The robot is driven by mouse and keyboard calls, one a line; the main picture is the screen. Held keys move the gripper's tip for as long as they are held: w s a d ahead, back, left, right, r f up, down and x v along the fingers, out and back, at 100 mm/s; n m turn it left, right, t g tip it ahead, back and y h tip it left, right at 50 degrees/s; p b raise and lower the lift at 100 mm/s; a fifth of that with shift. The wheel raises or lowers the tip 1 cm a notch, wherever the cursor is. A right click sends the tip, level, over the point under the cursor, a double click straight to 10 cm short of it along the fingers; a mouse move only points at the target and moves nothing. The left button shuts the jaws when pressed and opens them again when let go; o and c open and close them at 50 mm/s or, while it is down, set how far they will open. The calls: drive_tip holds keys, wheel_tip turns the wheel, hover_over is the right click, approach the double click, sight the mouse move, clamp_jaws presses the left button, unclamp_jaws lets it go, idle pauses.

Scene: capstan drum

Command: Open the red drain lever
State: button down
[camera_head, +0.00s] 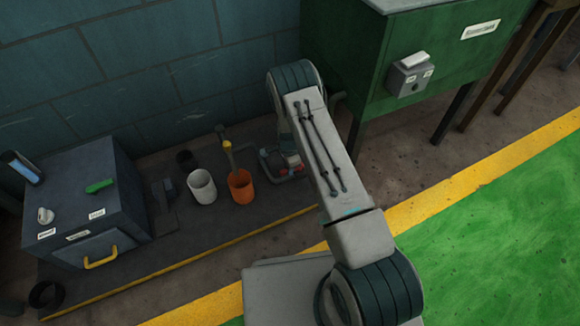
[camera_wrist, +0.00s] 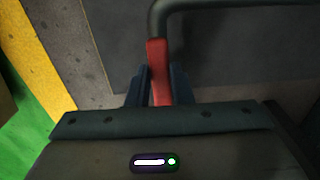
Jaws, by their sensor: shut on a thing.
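The red drain lever (camera_wrist: 158,62) shows in the wrist view as a red grip, with a dark grey bent pipe running up from its top and off to the right. My gripper (camera_wrist: 155,88) has its two dark fingers on either side of the red grip and is shut on it. In the head view a small patch of red (camera_head: 293,160) shows beside my arm, by a grey bent pipe near the floor. My gripper is mostly hidden behind my arm there. I cannot tell the lever's angle exactly.
An orange cup (camera_head: 241,187) and a white cup (camera_head: 201,187) stand left of the pipework. A yellow-topped post (camera_head: 227,146) rises behind them. A dark box with a yellow handle (camera_head: 100,258) is at far left. A green cabinet (camera_head: 400,50) stands at right. Green floor lies open in front.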

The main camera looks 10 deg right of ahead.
drive_tip(key=shift+w, duration=0.1)
drive_tip(key=c, duration=1.3)
unclamp_jaws()
wheel_tip(320, 180, up, 14)
drive_tip(key=p, duration=0.5)
drive_tip(key=shift+f, duration=0.1)
drive_tip(key=s+d+r+n+p, duration=0.1)
drive_tip(key=s+r+n+p, duration=0.3)
drive_tip(key=r, duration=1)
drive_tip(key=s+r+t+y+p, duration=0.1)
drive_tip(key=r+p, duration=0.5)
drive_tip(key=r, duration=0.8)
drive_tip(key=s+d+r+n+p, duration=0.1)
drive_tip(key=s+r+n+p, duration=0.15)
drive_tip(key=r+p, duration=0.75)
drive_tip(key=s+d+r+n+p, duration=0.1)
drive_tip(key=s+r+n+p, duration=0.1)
drive_tip(key=s+r+p, duration=0.2)
drive_tip(key=s+d+r+n+t+p, duration=0.1)
drive_tip(key=s+r+n+p, duration=0.2)
drive_tip(key=s+r, duration=0.8)
drive_tip(key=s+d+r+n+h+p, duration=0.1)
drive_tip(key=s+r+n+p, duration=0.2)
drive_tip(key=s+r, duration=0.5)
drive_tip(key=shift+d+r+t+p, duration=0.2)
drive_tip(key=shift+r+p, duration=0.25)
drive_tip(key=shift+r, duration=1.85)
drive_tip(key=shift+d+r+t+p, duration=0.15)
drive_tip(key=shift+r+p, duration=0.3)
drive_tip(key=shift+r, duration=1.8)
